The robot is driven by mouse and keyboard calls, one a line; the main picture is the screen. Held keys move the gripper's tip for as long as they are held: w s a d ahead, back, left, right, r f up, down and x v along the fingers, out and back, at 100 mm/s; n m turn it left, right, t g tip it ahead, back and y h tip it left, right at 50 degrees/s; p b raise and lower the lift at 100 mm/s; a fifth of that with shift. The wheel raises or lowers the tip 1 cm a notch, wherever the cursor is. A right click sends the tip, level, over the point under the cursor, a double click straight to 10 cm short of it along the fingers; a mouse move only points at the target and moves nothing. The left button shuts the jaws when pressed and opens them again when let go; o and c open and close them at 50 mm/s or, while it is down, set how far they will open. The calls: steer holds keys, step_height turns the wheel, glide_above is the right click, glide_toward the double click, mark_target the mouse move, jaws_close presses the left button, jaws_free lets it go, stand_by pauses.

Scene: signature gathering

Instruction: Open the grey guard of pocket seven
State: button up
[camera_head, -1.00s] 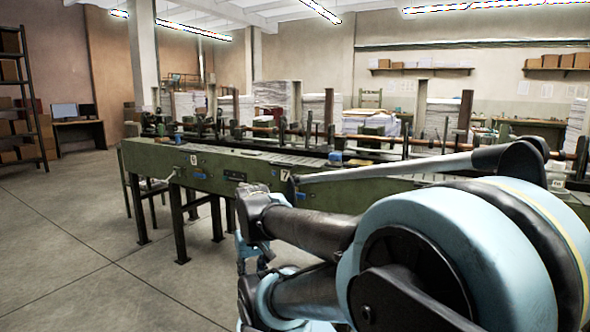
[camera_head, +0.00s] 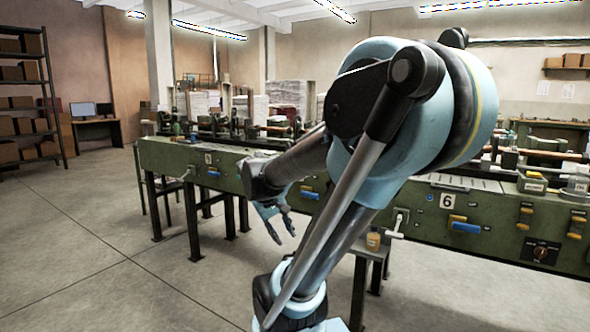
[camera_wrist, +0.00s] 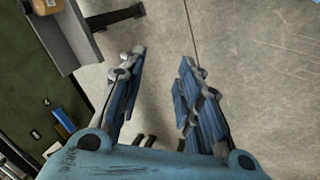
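The long green gathering machine (camera_head: 400,262) runs across the head view, with a plate marked 6 (camera_head: 447,200) right of my arm. No plate marked 7 shows; my arm covers the stretch left of plate 6. I cannot make out the grey guard of pocket seven. My gripper (camera_head: 281,228) hangs in front of the machine, fingers pointing down. In the wrist view, the fingers of my gripper (camera_wrist: 163,62) are spread and empty above the concrete floor. The green machine side (camera_wrist: 22,75) is at the left there, apart from the fingers.
A blue handle (camera_head: 466,227) projects from the panel. Machine legs stand behind my gripper. Open concrete floor (camera_head: 110,250) lies at the left.

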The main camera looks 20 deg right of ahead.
steer(key=w+d+r+n+h, duration=0.1)
steer(key=w+d+r+h, duration=0.25)
steer(key=w, duration=0.75)
steer(key=w+d+r+h, duration=0.3)
steer(key=w+r, duration=0.2)
steer(key=w, duration=0.5)
steer(key=w+a+n+t+h, duration=0.1)
steer(key=w+a+h, duration=0.15)
steer(key=w, duration=0.65)
steer(key=w+a+t+h, duration=0.15)
steer(key=w+h, duration=0.25)
steer(key=w, duration=0.4)
steer(key=x, duration=1.8)
steer(key=shift+d+r, duration=0.1)
steer(key=shift+r, duration=0.25)
jaws_close()
